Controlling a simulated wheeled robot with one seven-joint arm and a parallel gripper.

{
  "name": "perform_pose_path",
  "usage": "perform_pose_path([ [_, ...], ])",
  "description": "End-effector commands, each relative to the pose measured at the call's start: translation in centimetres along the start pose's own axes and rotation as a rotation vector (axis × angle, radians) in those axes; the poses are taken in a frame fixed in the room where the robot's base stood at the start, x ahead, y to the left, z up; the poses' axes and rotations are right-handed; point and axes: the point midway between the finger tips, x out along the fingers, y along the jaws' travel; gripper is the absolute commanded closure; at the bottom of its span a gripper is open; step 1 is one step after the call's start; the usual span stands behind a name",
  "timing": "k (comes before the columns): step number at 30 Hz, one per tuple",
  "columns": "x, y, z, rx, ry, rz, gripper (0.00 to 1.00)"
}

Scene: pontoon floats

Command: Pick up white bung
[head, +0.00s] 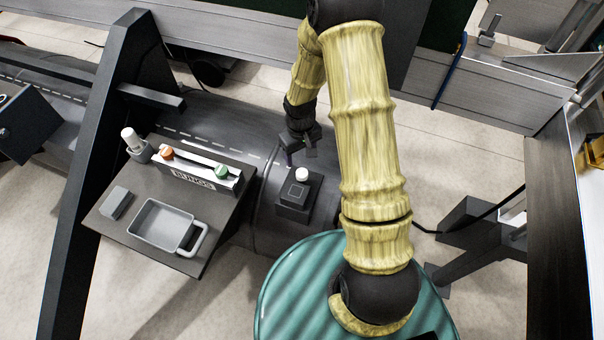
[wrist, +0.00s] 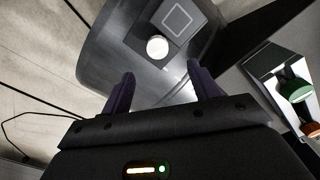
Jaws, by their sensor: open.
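A white bung (head: 302,173) stands on the far end of a dark block (head: 293,198) on the black float. In the wrist view the white bung (wrist: 157,47) is a pale round top just beyond the gap between my fingers, on the block beside its square outlined face. My gripper (head: 299,155) points down just behind the bung in the head view. In the wrist view my gripper (wrist: 161,76) has its two fingers wide apart with nothing between them, and they are not touching the bung.
A rack marked BUNGS (head: 196,181) on a tilted shelf holds an orange bung (head: 166,153) and a green bung (head: 221,171). A white-topped item (head: 130,136), a grey tray (head: 162,222) and a small grey block (head: 116,202) share the shelf. A dark post (head: 101,160) rises left.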

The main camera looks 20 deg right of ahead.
Motion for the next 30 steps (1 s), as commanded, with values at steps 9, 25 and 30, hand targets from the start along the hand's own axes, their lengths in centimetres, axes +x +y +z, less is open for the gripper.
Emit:
perform_pose_path([
  [9,4.5,-0.4,-0.1,-0.009,-0.001,0.0,0.39],
  [25,5.7,0.2,0.0,-0.001,-0.002,0.0,0.39],
  [30,7.8,0.6,-0.1,-0.002,-0.003,0.0,0.39],
])
